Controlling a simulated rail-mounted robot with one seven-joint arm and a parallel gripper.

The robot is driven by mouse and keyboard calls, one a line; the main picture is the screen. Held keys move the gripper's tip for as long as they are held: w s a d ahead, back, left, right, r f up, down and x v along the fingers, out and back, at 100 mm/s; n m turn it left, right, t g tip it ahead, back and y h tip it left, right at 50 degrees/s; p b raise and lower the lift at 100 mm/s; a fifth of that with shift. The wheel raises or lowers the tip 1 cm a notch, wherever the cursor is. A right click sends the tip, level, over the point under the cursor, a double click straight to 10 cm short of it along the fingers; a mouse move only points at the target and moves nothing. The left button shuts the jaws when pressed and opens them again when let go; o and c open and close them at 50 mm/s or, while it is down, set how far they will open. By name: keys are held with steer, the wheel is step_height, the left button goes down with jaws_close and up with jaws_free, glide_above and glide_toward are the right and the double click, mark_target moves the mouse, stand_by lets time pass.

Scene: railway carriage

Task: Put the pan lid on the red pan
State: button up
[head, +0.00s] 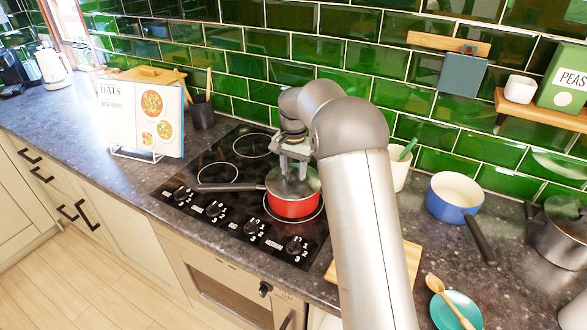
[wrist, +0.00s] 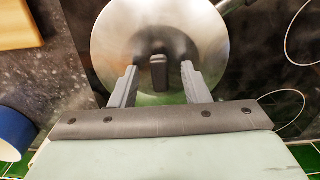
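The red pan (head: 293,207) stands on the front right ring of the black hob, its long handle pointing left. The steel and glass pan lid (head: 310,184) lies over the pan's top and looks about level; whether it is fully seated I cannot tell. My gripper (head: 291,174) is right above the lid, pointing down. In the wrist view the lid (wrist: 120,45) fills the upper middle, with its dark knob (wrist: 158,74) between my gripper's (wrist: 160,70) two fingers. The fingers are apart, with a gap on each side of the knob. The pan is mostly hidden under the lid there.
A blue pan (head: 452,197) and a steel pot (head: 561,232) stand to the right. A wooden board (head: 411,262) lies partly behind my arm. A cookbook on a stand (head: 142,118) and a dark utensil pot (head: 202,113) are left. The hob's left rings are clear.

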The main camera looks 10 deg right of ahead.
step_height(320, 180, up, 17)
steer(key=b, duration=0.1)
steer(key=shift+r, duration=0.2)
stand_by(0.4)
stand_by(0.5)
steer(key=s+f+n, duration=0.2)
steer(key=s+f, duration=0.2)
steer(key=s, duration=0.9)
steer(key=s+f+n, duration=0.3)
steer(key=s+f, duration=0.2)
steer(key=s, duration=0.8)
steer(key=s+f+n+t, duration=0.1)
steer(key=s+f, duration=0.3)
steer(key=s, duration=0.8)
steer(key=shift+s+f+n, duration=0.4)
steer(key=shift+n, duration=0.4)
